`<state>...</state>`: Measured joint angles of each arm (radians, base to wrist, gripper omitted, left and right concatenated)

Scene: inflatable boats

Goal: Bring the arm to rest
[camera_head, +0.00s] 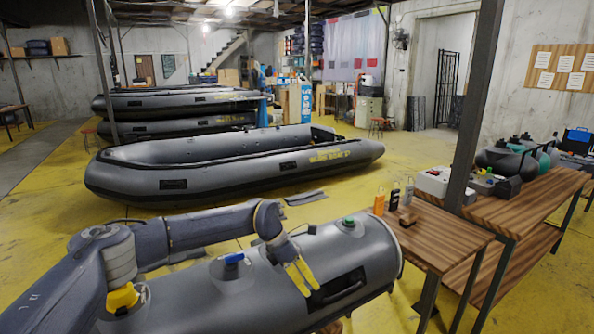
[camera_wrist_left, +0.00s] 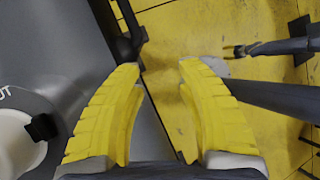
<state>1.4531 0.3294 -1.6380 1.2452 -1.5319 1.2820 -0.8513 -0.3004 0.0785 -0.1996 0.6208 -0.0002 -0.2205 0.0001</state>
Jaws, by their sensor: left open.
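My left arm comes in from the left over the nearest grey inflatable boat (camera_head: 240,295). My left gripper (camera_head: 305,280) has yellow fingers and shows in front of the boat's tube near its right end. In the left wrist view the fingers (camera_wrist_left: 160,72) are spread wide with nothing between them. Yellow floor (camera_wrist_left: 165,35) and the grey tube's edge (camera_wrist_left: 65,45) show beyond them. I cannot tell the exact gap to the tube. My right gripper cannot be made out in the head view.
A blue-capped item (camera_head: 233,258) and a green-topped valve (camera_head: 348,222) are on the near boat. A wooden table (camera_head: 440,240) with small bottles and a dark post (camera_head: 472,110) stand right. Another boat (camera_head: 230,165) lies behind.

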